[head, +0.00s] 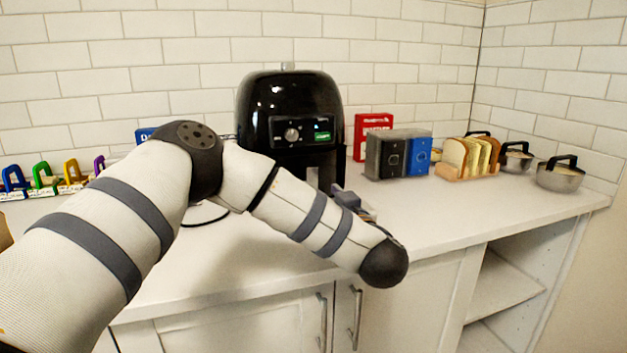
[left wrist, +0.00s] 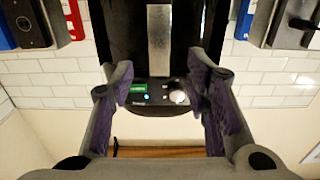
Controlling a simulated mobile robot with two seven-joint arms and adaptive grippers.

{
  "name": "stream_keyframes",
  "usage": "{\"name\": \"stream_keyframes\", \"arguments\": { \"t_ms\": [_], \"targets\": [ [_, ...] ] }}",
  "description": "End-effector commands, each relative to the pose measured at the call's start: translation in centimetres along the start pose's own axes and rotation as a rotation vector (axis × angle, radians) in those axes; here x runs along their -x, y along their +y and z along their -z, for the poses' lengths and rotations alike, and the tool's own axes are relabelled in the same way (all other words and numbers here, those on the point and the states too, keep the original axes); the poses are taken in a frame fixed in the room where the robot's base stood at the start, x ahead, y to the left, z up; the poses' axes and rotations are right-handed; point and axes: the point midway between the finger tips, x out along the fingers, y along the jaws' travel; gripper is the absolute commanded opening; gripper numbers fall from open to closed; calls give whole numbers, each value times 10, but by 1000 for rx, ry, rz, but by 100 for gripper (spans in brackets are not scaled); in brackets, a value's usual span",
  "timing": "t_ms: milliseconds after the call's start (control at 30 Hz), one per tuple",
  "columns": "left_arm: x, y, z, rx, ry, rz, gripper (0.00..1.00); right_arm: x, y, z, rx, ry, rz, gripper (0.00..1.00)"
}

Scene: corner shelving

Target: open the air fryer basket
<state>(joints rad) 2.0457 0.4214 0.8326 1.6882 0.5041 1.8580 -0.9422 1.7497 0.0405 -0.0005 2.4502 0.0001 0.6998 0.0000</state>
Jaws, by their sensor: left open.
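The black air fryer (head: 290,95) stands on the white counter against the tiled wall, with a knob and a green display on its front. Its basket front (head: 327,171) is partly hidden behind my left arm and appears closed. In the left wrist view, which looks upside down, the air fryer's pale metal handle (left wrist: 159,40) is at the top centre. My left gripper (left wrist: 160,80) is open, its two purple-padded fingers spread either side of the handle's line with nothing between them. In the head view only a grey bit of this gripper (head: 347,197) shows beyond my forearm. My right gripper is not in view.
Right of the air fryer are a red box (head: 372,128), a black-and-blue appliance (head: 398,155), a bread rack (head: 467,158) and lidded pots (head: 560,174). Colourful small racks (head: 45,176) stand at the left. The counter (head: 440,215) is clear at front right.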

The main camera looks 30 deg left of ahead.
Motion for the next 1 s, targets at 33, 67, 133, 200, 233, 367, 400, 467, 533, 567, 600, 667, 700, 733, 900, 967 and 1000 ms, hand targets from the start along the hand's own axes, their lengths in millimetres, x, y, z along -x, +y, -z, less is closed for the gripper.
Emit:
{"name": "stream_keyframes", "arguments": {
  "t_ms": [33, 67, 133, 200, 233, 367, 400, 467, 533, 567, 600, 667, 700, 733, 900, 967, 1000],
  "targets": [
    [-14, -2, -1, 0, 0, 6, 43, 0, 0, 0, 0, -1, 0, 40],
    [-22, -2, -1, 1, -1, 5, 43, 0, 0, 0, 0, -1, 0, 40],
    [-39, -1, -1, 1, 0, 3, 43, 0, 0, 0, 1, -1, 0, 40],
    [-54, -1, -1, 0, 0, 3, 43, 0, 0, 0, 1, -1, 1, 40],
    [-59, -1, -1, -1, 0, 1, 43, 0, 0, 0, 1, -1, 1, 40],
    [-74, 0, -1, -1, 0, -1, 43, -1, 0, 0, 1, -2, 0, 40],
    [-77, 0, -1, -1, 0, -2, 43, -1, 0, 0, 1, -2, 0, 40],
    [-79, 0, -1, -1, 1, -2, 43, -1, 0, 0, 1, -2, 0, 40],
    [-79, 0, 0, -1, 1, -3, 43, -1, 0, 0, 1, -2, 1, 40],
    [-79, 0, 0, -1, 1, -3, 43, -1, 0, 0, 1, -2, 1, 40],
    [-79, 0, 0, -1, 1, -3, 43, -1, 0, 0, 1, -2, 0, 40],
    [-79, 0, 0, -1, 0, -3, 43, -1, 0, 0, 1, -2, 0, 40],
    [-79, 0, 0, -1, 0, -3, 37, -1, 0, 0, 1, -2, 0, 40],
    [-79, 0, 0, -1, 0, -3, 30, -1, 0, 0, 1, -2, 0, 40],
    [-79, 0, 0, -1, 1, -3, 0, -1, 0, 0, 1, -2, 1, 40],
    [-79, 0, 0, -1, 1, -3, 0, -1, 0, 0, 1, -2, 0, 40],
    [-79, 1, 0, -1, 1, -3, 0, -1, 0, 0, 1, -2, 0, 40]
  ]
}}
